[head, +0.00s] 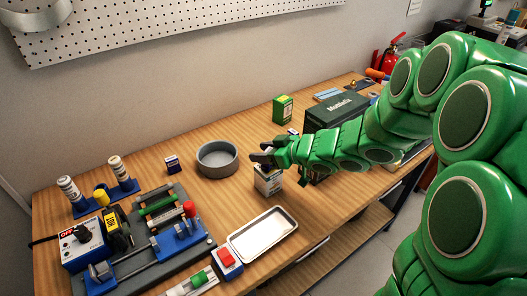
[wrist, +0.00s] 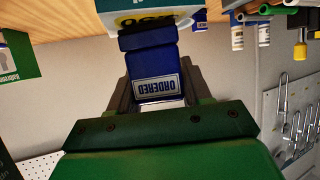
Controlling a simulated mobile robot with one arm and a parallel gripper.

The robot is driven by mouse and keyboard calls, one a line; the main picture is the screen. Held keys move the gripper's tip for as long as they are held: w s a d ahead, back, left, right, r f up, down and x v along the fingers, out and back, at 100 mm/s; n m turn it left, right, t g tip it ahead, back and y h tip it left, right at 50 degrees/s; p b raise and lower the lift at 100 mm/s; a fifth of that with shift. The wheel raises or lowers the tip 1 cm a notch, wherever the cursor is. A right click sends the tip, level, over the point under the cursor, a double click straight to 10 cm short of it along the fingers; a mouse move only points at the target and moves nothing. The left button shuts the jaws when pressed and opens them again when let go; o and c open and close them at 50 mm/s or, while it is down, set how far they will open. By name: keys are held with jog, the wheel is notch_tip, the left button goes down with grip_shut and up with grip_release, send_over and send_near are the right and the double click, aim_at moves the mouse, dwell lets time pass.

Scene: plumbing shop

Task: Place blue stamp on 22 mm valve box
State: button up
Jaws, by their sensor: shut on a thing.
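The blue stamp (wrist: 152,62) is between the fingers of my gripper (wrist: 155,95) in the wrist view, with a white label reading "ORDERED" upside down. A white box with a yellow oval mark (wrist: 112,18), apparently the valve box, shows just beyond the stamp; its size marking is partly hidden. In the head view my gripper (head: 263,157) is directly over this white box (head: 268,184), which stands upright on the bench. The stamp is mostly hidden there. I cannot tell whether the stamp touches the box top.
A grey round bowl (head: 217,160) stands left of the box, and a white tray (head: 262,234) lies in front. A green box (head: 283,109) and a dark green case (head: 336,111) stand behind.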

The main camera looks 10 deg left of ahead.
jog(key=o, duration=1.1)
jog(key=shift+f, duration=0.1)
jog(key=shift+c, duration=0.2)
jog(key=shift+d+r, duration=0.15)
jog(key=shift+r, duration=0.1)
jog(key=v, duration=1.1)
jog(key=shift+s+d, duration=0.15)
jog(key=shift+d, duration=0.2)
jog(key=shift+r, duration=0.1)
